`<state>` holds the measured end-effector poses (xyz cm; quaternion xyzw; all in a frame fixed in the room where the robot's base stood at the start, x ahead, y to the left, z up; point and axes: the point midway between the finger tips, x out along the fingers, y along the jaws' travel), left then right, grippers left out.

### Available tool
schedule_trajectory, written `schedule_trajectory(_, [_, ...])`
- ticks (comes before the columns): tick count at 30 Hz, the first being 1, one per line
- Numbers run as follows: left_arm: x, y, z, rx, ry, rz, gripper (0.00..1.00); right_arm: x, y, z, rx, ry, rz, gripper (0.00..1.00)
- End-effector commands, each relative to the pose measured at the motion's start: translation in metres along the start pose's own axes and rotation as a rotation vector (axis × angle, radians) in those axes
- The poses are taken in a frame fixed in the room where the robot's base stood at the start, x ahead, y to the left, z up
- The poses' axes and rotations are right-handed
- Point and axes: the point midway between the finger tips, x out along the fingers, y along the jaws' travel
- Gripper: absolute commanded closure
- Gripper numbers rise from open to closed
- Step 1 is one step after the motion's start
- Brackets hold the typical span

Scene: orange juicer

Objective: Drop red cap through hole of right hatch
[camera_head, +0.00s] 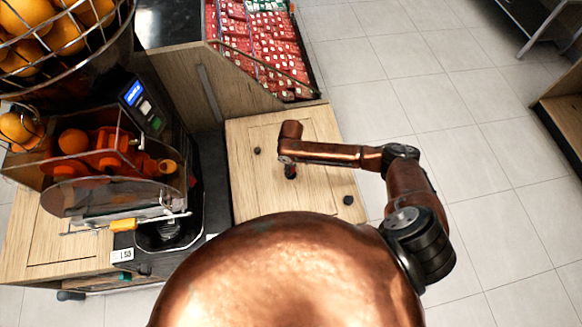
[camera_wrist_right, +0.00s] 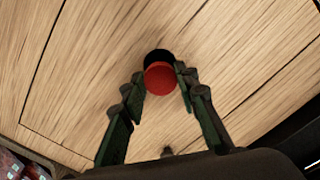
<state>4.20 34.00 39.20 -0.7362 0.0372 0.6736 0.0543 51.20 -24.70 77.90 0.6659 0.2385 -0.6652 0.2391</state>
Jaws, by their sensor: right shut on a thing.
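A round red cap (camera_wrist_right: 160,80) is between the two fingers of my right gripper (camera_head: 290,167) in the right wrist view. The gripper is shut on it. A dark round hole (camera_wrist_right: 158,56) in the light wooden hatch (camera_wrist_right: 95,60) shows just past the cap, partly covered by it. In the head view the gripper hangs over the wooden hatch top (camera_head: 250,195), with only a little red of the cap visible. The height of the cap above the wood is hard to tell. My left gripper is not in view.
Two small dark round spots (camera_head: 257,150) (camera_head: 348,200) lie on the wooden top. The orange juicer (camera_head: 110,160) with oranges stands to its left. A wooden bin of red packages (camera_head: 255,50) stands behind. Tiled floor lies open to the right.

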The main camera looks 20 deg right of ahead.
Motion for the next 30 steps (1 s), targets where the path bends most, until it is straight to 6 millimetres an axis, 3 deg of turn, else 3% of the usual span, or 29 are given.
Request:
schedule_trajectory(5, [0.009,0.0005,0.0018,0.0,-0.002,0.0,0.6,0.0073,0.0002,0.0,0.0,0.0,0.0,0.79])
schedule_trajectory(30, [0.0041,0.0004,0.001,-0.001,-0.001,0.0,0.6,0.0137,-0.0004,0.0019,0.001,-0.001,0.0,0.79])
